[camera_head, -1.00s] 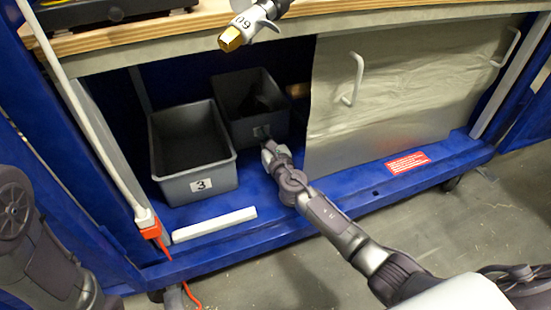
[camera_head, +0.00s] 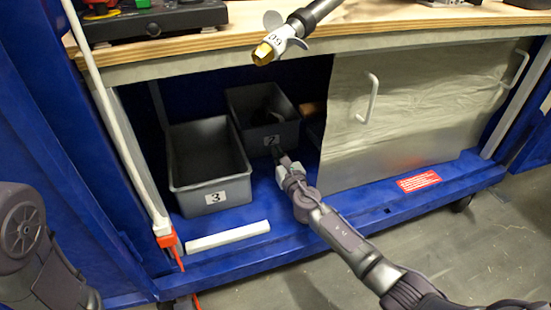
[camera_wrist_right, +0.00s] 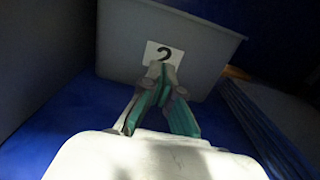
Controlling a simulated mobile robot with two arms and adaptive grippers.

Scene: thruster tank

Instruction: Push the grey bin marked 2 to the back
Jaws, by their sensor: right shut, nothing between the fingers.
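The grey bin marked 2 (camera_head: 285,137) stands on the blue shelf, behind and right of the grey bin marked 3 (camera_head: 210,172). A dark item lies inside bin 2. My right gripper (camera_head: 276,150) is shut and empty, its fingertips at the front wall of bin 2 just below the label. The right wrist view shows the closed fingers (camera_wrist_right: 165,72) over the lower part of the 2 label on the bin (camera_wrist_right: 205,45). I cannot tell for sure if they touch it. My left gripper is out of view; only part of my left arm shows.
A silver panel with a white handle (camera_head: 372,98) covers the right side of the shelf. A white bar (camera_head: 228,235) lies at the shelf's front edge. A propeller-tipped thruster (camera_head: 285,38) hangs over the wooden bench edge (camera_head: 190,45). A red label (camera_head: 418,181) is right.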

